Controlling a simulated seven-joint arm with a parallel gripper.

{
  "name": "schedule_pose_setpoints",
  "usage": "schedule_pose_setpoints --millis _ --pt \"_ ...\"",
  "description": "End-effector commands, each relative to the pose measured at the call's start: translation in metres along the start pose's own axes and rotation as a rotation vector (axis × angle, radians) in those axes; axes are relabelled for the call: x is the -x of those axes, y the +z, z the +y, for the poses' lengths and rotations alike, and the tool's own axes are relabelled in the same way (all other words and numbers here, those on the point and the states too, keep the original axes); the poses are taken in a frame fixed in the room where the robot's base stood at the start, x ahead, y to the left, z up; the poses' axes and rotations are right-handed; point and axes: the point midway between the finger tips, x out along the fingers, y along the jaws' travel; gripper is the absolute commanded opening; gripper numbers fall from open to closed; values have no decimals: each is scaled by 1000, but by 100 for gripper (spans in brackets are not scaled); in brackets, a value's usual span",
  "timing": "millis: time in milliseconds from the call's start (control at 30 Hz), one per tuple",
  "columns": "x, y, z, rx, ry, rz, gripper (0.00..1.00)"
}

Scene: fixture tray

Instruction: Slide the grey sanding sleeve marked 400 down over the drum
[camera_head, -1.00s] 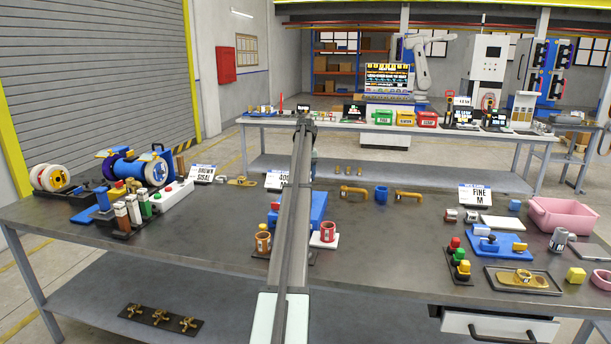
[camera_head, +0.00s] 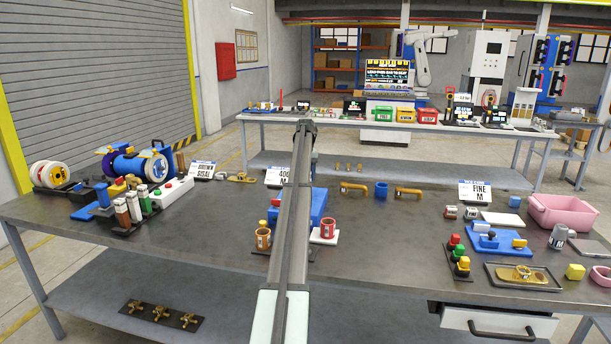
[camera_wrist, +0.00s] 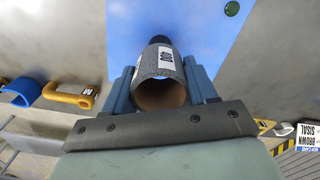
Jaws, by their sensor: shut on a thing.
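In the wrist view my gripper (camera_wrist: 162,78) is shut on the grey sanding sleeve (camera_wrist: 148,62), with one blue-grey finger on each side. The sleeve has a white label with dark print, partly seen and hard to read. Its near end is open and shows a brown inside. A dark round piece (camera_wrist: 160,39), perhaps the drum, shows just past the far end of the sleeve; I cannot tell whether the two touch. Behind is a blue surface (camera_wrist: 215,45), likely the blue block (camera_head: 318,203) in the head view. There my arm hides the gripper and sleeve.
An orange sleeve (camera_head: 263,239) and a red sleeve (camera_head: 328,230) stand either side of my arm. Bare tabletop (camera_head: 390,250) lies to the right.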

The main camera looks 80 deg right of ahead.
Motion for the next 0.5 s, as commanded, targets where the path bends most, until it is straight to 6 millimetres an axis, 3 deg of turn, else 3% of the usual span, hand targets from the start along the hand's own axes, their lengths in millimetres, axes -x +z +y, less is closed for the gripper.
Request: schedule_pose_setpoints --millis 500 --pt "-10 0 0 0 0 0 40"
